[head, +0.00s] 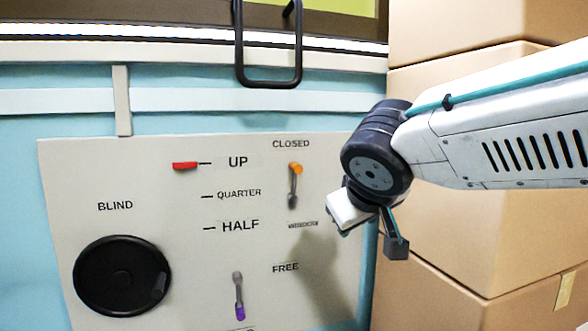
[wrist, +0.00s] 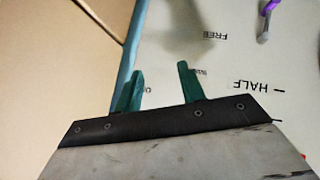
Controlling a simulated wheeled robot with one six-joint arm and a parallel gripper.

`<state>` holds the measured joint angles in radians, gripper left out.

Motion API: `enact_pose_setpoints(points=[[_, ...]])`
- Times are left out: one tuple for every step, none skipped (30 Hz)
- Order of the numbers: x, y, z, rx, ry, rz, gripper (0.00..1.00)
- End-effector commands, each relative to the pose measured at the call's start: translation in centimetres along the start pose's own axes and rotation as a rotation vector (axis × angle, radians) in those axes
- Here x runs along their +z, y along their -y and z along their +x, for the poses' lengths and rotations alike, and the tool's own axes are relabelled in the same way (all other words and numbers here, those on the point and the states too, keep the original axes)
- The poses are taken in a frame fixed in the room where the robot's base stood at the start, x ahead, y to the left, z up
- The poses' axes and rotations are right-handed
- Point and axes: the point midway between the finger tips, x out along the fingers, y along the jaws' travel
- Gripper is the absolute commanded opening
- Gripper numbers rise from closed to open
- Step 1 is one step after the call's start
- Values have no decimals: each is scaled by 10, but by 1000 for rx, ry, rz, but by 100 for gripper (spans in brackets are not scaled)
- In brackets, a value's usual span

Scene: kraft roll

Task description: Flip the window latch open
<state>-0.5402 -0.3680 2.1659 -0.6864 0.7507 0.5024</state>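The latch lever with an orange tip (head: 295,180) is on the beige panel, under the word CLOSED, with its orange end up. A small label below it is too blurred to read surely. My gripper (head: 372,236) is in front of the panel's right edge, to the right of and below that lever, and apart from it. In the wrist view, its two teal fingers (wrist: 160,82) stand apart with nothing between them. The orange lever does not show in the wrist view.
A second lever with a purple tip (head: 239,297) is lower on the panel, also in the wrist view (wrist: 265,22). A black round BLIND knob (head: 115,277) is at left, a red pointer (head: 185,166) by UP. A black handle (head: 270,84) hangs above. Cardboard boxes (head: 470,110) stand right.

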Motion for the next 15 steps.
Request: enact_pose_setpoints(points=[[-42,14,-5,-13,-116,3,40],[-63,19,-10,-23,-184,14,40],[-88,26,-16,-39,-260,32,40],[-101,29,-20,-53,-306,47,40],[-112,31,-25,-65,-342,61,40],[-122,33,-29,-80,-378,80,40],[-127,34,-31,-89,-395,93,40],[-130,35,-32,-95,-407,103,40],[-133,35,-32,-102,-417,114,40],[-135,36,-30,-105,-421,120,40],[-137,36,-28,-107,-422,124,40],[-139,36,-24,-108,-424,125,40],[-141,37,-20,-108,-424,125,40],[-142,37,-16,-107,-422,125,40],[-144,37,-9,-106,-420,126,40]])
